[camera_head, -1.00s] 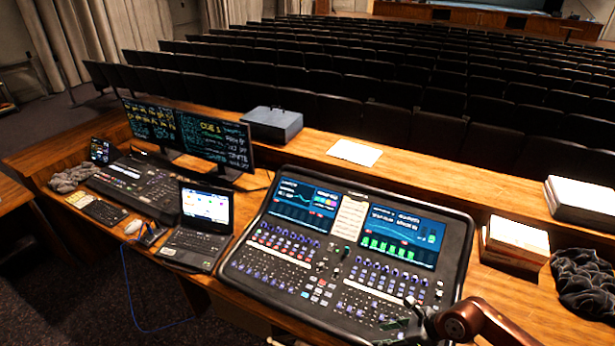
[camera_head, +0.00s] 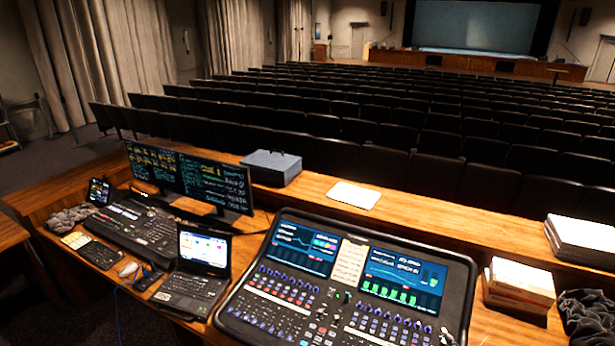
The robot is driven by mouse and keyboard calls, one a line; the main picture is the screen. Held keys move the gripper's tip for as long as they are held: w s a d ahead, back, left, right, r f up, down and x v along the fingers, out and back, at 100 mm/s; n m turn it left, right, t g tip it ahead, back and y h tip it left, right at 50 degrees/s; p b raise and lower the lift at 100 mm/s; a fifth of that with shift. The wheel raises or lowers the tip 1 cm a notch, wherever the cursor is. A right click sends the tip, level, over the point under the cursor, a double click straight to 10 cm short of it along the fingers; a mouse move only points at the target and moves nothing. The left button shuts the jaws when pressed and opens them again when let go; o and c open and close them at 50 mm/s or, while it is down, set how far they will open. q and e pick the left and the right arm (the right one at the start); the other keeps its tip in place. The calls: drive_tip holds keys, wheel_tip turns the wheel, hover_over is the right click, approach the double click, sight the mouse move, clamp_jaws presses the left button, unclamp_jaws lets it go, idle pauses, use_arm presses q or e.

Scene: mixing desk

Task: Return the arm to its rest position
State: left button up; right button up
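Neither of my grippers shows in the head view, and no arm is clearly visible over the desk. The large mixing console (camera_head: 352,236) with two lit screens sits on the wooden desk at the bottom middle; its lower part is cut off by the frame's bottom edge. A small dark piece shows at the console's lower right edge by the frame bottom; I cannot tell what it is.
An open laptop (camera_head: 202,249) stands left of the console. A smaller control board (camera_head: 137,224) and two monitors (camera_head: 216,182) are farther left. A grey box (camera_head: 271,167), a paper sheet (camera_head: 354,195), books (camera_head: 519,284) and dark cloth (camera_head: 590,316) lie around. Seat rows are behind.

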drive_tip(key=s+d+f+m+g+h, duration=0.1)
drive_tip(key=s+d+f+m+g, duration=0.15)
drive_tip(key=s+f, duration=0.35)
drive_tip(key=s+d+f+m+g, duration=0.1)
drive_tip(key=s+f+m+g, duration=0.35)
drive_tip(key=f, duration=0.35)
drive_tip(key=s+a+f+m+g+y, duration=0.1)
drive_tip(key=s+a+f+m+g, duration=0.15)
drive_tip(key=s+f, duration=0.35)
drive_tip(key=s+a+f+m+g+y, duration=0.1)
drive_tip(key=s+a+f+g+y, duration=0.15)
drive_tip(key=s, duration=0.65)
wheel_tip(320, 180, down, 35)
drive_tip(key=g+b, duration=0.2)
drive_tip(key=b, duration=0.4)
use_arm(q)
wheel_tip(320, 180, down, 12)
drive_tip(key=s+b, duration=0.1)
drive_tip(key=b, duration=0.4)
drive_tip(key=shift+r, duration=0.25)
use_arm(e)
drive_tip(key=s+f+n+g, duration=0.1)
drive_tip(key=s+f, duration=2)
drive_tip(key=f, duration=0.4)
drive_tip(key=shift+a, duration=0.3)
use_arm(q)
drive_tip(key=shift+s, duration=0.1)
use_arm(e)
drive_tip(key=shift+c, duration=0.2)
